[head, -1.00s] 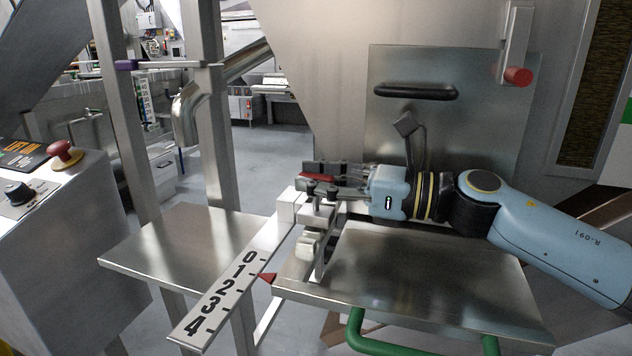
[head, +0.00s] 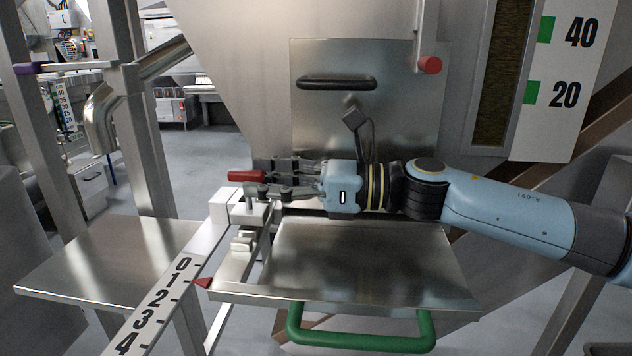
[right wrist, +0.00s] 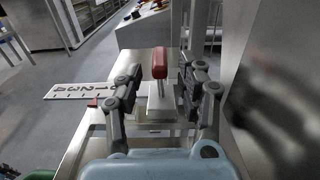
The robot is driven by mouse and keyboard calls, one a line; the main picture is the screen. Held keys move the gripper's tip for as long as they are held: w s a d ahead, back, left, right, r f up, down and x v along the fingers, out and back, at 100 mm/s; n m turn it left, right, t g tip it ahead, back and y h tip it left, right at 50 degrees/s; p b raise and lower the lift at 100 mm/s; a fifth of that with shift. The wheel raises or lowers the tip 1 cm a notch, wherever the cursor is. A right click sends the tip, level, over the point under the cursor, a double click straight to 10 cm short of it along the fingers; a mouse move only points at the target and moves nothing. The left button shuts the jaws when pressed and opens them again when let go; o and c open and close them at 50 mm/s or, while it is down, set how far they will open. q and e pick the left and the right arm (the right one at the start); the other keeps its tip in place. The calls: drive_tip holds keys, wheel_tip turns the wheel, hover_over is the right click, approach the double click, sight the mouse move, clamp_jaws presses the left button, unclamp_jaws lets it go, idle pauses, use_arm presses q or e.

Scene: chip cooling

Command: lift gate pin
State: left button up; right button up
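The gate pin's red handle (head: 247,176) shows at the left of my right gripper (head: 259,180) in the head view, above the pale block (head: 247,210) at the end of the numbered slide. The fingers are apart, with a visible gap on both sides of the pin. I cannot tell whether the stem is seated in the block. My left gripper is not in view.
A numbered scale (head: 152,310) runs toward the front left, with a red pointer (head: 202,283) beside it. A steel tray (head: 365,265) with a green handle (head: 360,342) lies below my right arm. A steel panel with a black handle (head: 337,83) stands behind.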

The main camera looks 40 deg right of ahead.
drive_tip(key=shift+v, duration=3.95)
drive_tip(key=shift+s+d, duration=0.3)
drive_tip(key=shift+s, duration=0.1)
drive_tip(key=shift+s, duration=0.1)
